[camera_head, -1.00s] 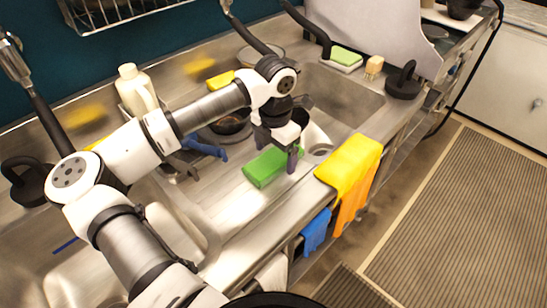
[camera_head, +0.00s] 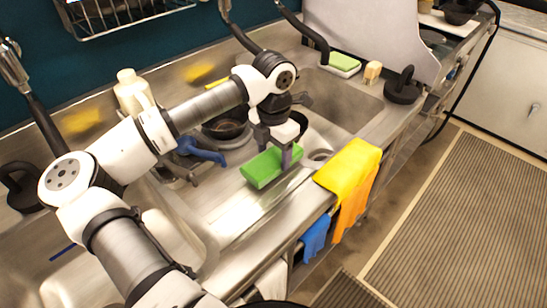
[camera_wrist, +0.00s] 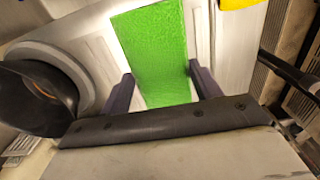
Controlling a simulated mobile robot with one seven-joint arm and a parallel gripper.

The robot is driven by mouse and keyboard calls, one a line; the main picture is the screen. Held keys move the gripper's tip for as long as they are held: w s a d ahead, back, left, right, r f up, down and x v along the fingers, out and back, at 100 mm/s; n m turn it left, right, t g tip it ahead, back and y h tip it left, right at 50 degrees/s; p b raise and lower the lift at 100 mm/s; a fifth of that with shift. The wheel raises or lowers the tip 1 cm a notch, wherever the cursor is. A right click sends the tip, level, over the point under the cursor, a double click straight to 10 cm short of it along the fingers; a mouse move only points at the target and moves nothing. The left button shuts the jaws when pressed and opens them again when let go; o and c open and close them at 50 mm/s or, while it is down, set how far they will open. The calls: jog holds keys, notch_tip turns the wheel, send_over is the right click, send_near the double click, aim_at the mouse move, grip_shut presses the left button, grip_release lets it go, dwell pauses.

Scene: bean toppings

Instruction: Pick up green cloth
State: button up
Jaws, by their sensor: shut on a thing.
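The green cloth (camera_head: 268,168) is a bright green, block-like piece on the steel counter between the sink basins. In the wrist view the green cloth (camera_wrist: 155,50) lies between the two dark fingers and runs away from me. My gripper (camera_head: 277,152) points down over it in the head view, one finger on its near right side. My gripper (camera_wrist: 163,90) is shut on the cloth in the wrist view. I cannot tell whether the cloth is clear of the counter. The far finger is partly hidden in the head view.
A yellow-orange cloth (camera_head: 350,165) hangs over the counter's front edge, right of the green one. A blue cloth (camera_head: 315,235) hangs below. A dark pan (camera_head: 225,128) and a blue-handled item (camera_head: 200,150) lie behind left. A white bottle (camera_head: 130,92) stands further left. The right basin (camera_head: 345,95) looks mostly empty.

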aim_at(274, 156)
notch_tip(274, 156, up, 18)
jog(key=b, duration=0.3)
jog(key=shift+r, duration=0.15)
jog(key=o, duration=0.5)
jog(key=c, duration=0.4)
